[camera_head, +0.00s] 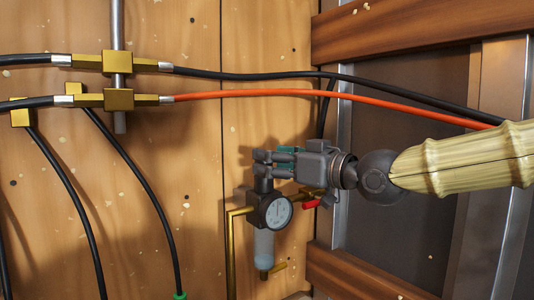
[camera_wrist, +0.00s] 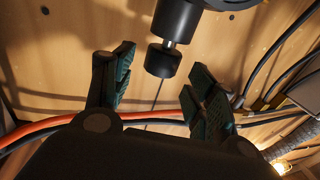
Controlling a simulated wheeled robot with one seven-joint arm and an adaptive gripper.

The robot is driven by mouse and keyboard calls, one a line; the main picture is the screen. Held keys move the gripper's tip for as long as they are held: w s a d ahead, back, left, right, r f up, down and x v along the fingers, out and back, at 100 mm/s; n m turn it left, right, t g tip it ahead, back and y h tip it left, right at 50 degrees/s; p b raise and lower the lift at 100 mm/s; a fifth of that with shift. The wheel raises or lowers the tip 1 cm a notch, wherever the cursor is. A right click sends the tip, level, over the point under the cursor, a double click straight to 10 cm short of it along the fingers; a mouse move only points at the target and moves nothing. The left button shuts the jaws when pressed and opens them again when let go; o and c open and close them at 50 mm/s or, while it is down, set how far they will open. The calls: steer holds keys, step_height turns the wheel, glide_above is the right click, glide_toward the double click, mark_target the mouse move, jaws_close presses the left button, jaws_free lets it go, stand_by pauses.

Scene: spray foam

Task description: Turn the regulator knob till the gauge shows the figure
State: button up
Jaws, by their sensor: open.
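The regulator (camera_head: 258,204) is mounted low on the wooden wall in the head view, with a clear bowl (camera_head: 264,248) beneath it. Its round white gauge (camera_head: 277,212) faces me; the figures are too small to read. The dark knob (camera_wrist: 163,61) shows in the wrist view as a short black cylinder on a metal stem. My gripper (camera_head: 264,158) reaches in from the right at the knob's height or just above it. In the wrist view my gripper (camera_wrist: 162,76) is open, one finger on each side of the knob, with gaps on both sides.
A red-handled valve (camera_head: 311,204) and brass pipe (camera_head: 231,250) sit beside the regulator. An orange hose (camera_head: 330,95) and a black hose (camera_head: 260,76) run above my arm. Brass blocks (camera_head: 117,62) hold hoses at upper left. A wooden beam (camera_head: 420,30) is at right.

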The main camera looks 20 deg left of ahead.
steer(key=shift+p+x, duration=0.55)
steer(key=shift+x, duration=1.15)
steer(key=c, duration=1)
steer(key=shift+d, duration=0.25)
steer(key=shift+c, duration=0.2)
steer(key=shift+a, duration=0.1)
steer(key=shift+b, duration=0.35)
